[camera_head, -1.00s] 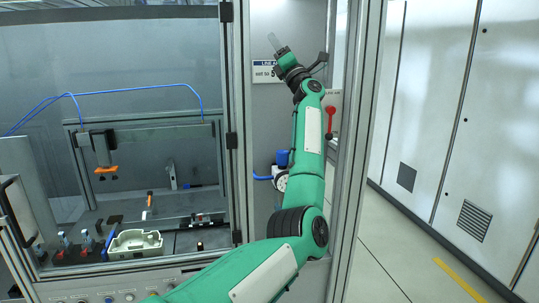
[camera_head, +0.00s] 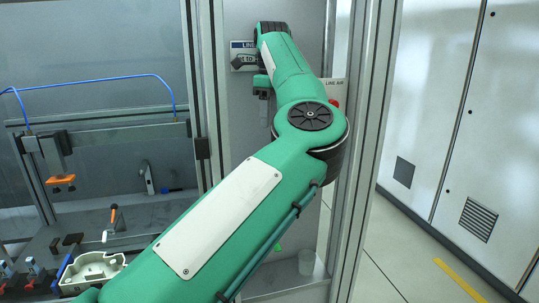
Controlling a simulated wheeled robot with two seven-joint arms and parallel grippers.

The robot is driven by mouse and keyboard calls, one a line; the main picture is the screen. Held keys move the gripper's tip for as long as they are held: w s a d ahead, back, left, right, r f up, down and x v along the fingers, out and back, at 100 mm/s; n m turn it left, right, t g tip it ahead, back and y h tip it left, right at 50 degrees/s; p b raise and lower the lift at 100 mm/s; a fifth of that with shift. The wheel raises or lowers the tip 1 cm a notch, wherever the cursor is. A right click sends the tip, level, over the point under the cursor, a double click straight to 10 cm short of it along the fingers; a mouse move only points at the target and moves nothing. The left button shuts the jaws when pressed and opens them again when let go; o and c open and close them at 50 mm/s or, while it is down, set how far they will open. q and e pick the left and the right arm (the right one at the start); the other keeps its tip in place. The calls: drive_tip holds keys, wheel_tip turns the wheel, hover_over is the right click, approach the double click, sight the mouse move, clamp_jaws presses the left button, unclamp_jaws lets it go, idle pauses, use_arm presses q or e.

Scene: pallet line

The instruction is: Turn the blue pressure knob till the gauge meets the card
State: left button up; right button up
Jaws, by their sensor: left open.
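The card (camera_head: 243,46) is on the grey panel at the upper middle, and my left wrist covers much of its text. My left arm crosses the picture from the lower left, bends at the elbow and reaches up to the card. My left gripper (camera_head: 263,108) hangs small and dark below the wrist, in front of the panel; it is open and I see nothing held in it. The blue pressure knob and its gauge are hidden behind my left arm. My right gripper is not in view.
A red handle (camera_head: 335,103) shows beside my elbow, under a LINE AIR label (camera_head: 335,84). Aluminium posts (camera_head: 361,150) frame the panel. A pale tray (camera_head: 92,270) sits in the cell at left. The floor at right is clear.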

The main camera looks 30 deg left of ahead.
use_arm(q)
drive_tip(key=f, duration=0.2)
drive_tip(key=d+f, duration=0.1)
drive_tip(key=shift+s+f+p, duration=0.1)
drive_tip(key=shift+s+p, duration=0.15)
drive_tip(key=shift+p, duration=0.1)
wheel_tip(320, 180, down, 9)
drive_tip(key=shift+a+r+p, duration=0.1)
drive_tip(key=shift+a+p, duration=0.05)
drive_tip(key=shift+p, duration=0.9)
drive_tip(key=shift+f, duration=0.55)
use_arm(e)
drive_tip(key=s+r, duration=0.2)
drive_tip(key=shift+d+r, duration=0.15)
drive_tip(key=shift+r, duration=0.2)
use_arm(q)
drive_tip(key=c, duration=0.7)
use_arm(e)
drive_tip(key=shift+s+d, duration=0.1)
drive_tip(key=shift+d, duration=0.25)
